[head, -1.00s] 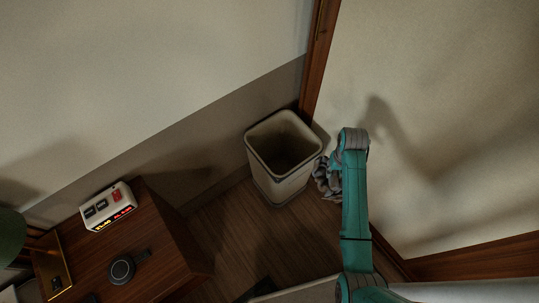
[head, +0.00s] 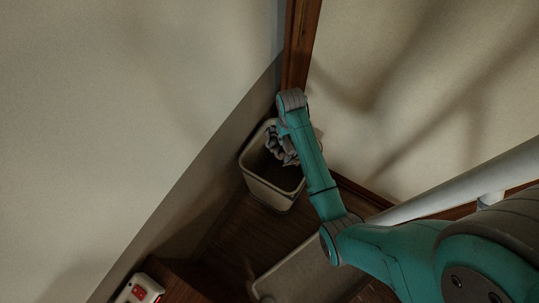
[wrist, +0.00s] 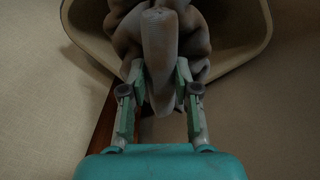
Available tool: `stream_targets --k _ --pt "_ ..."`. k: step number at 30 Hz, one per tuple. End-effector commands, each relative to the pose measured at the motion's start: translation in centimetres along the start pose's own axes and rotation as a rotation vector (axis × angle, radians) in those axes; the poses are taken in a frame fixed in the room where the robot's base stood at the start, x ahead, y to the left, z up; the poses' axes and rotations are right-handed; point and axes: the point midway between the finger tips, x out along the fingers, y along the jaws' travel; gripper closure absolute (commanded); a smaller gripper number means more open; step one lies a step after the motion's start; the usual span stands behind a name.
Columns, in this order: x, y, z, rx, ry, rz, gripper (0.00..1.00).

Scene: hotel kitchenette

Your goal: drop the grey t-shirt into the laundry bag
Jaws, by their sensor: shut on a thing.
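The grey t-shirt (head: 280,151) is a crumpled bundle hanging at the end of my arm, over the open top of the laundry bag (head: 263,189). The bag looks like a cream, stiff-sided, open-topped bin in the corner. In the wrist view my gripper (wrist: 158,88) is shut on the bunched t-shirt (wrist: 160,35), with one finger on each side of a fold. The bag's rim (wrist: 262,35) curves behind the cloth there. In the head view my arm hides the fingers. How far the shirt hangs below the rim is hard to tell.
Walls stand close to the bag on both sides, with a wooden door frame (head: 300,45) behind it. A white device with a red button (head: 138,291) sits on the dark wooden furniture at bottom left. Some floor (head: 235,232) is bare in front of the bag.

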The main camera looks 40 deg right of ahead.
Motion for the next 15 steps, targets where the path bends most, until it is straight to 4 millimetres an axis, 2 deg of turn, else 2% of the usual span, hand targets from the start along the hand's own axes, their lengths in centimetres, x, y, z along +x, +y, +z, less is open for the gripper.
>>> stream_targets --k 7,15 --pt "1.1 0.0 0.0 0.0 -0.002 0.0 1.0" --pt "4.0 0.0 0.0 0.0 -0.001 0.0 1.0"
